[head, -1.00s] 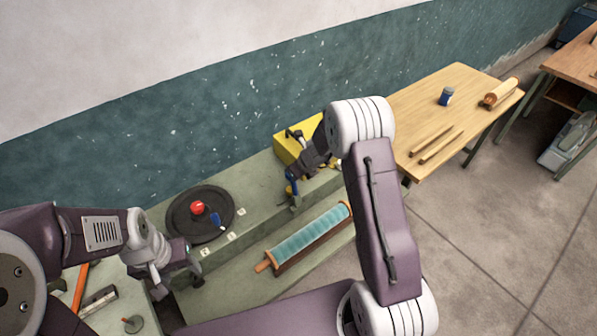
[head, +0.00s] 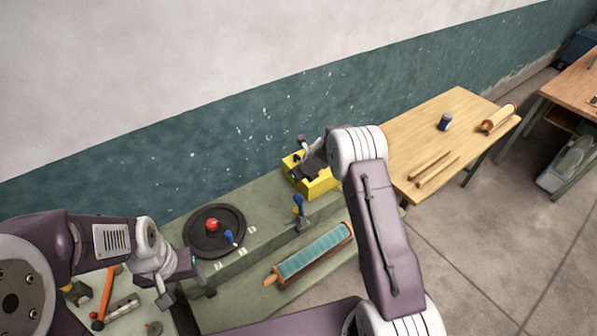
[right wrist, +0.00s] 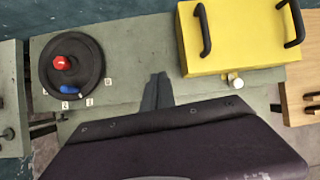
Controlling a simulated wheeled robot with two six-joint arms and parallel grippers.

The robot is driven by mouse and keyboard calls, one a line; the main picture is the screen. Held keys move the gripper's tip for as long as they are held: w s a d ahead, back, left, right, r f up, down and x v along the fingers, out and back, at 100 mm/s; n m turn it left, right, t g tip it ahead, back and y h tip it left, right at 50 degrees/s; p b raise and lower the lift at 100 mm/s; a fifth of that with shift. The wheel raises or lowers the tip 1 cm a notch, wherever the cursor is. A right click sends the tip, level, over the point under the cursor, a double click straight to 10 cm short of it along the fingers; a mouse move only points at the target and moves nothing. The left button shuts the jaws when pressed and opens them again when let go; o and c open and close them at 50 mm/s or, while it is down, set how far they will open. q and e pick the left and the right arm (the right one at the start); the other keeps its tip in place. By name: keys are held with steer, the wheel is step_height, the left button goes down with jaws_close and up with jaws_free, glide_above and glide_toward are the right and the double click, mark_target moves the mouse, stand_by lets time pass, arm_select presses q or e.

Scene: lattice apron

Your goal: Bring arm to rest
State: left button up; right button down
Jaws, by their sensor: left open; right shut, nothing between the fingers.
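My left gripper (head: 182,284) is open and empty at the lower left of the head view, above the near bench beside the dark disc. My right arm crosses the middle of the head view. Its hand (head: 308,155) is partly hidden by the white joint and appears over the yellow box (head: 321,187). In the right wrist view the right fingers (right wrist: 157,90) are together with nothing between them. A lever with a blue handle (head: 298,204) stands on the green bench, apart from the right hand.
A dark disc (head: 200,240) with a red knob (head: 212,225) and small blue handle lies on the bench. A teal roller (head: 314,252) lies lower down. A wooden table (head: 440,150) holds sticks, a blue can and a roll. Open floor lies right of my arm.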

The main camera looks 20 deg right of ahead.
steer(key=shift+w+f+b, duration=0.15)
steer(key=shift+f+b, duration=0.45)
steer(key=shift+b, duration=0.3)
arm_select(q)
step_height(320, 180, down, 20)
steer(key=b, duration=1.7)
steer(key=shift+r+b, duration=0.25)
steer(key=shift+b, duration=0.15)
arm_select(e)
steer(key=s+f+n+g, duration=0.2)
steer(key=s+f+n, duration=0.2)
steer(key=s+n, duration=1.1)
steer(key=s+f+n+g+h, duration=0.1)
steer(key=s+f+n, duration=0.3)
steer(key=s+n, duration=1.1)
steer(key=shift+s+d+f+n+g, duration=0.25)
steer(key=shift+s+g, duration=0.55)
steer(key=shift+s, duration=1.2)
